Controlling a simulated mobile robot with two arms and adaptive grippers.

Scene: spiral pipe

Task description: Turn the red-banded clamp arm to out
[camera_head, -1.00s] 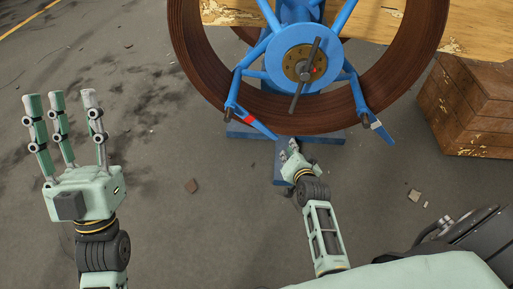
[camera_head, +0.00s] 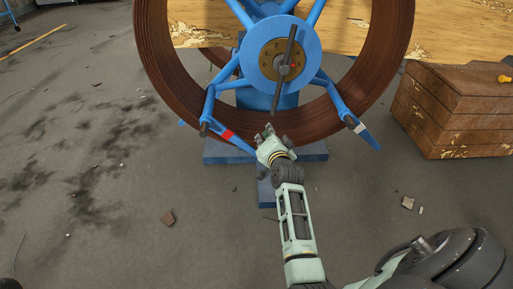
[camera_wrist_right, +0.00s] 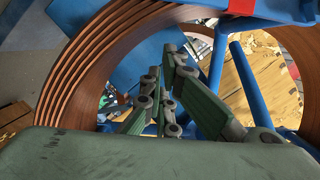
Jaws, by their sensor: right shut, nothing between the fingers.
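The red-banded clamp arm (camera_head: 240,143) is a short blue bar at the lower left of the blue reel. It slants down to the right, with its red band near its upper left part. The band also shows at the top edge of the right wrist view (camera_wrist_right: 241,6). My right gripper (camera_head: 268,132) is shut and empty, just right of the bar's lower end in the head view. I cannot tell whether it touches the bar. Its fingers (camera_wrist_right: 165,72) point toward the coil opening in the wrist view. My left gripper is out of view.
A brown spiral pipe coil (camera_head: 160,75) surrounds the reel hub (camera_head: 262,75), which has a grey bar handle. A white-banded clamp arm (camera_head: 368,138) is at lower right. The blue stand foot (camera_head: 225,152) lies below. A wooden crate (camera_head: 450,115) stands right. Floor at left is open.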

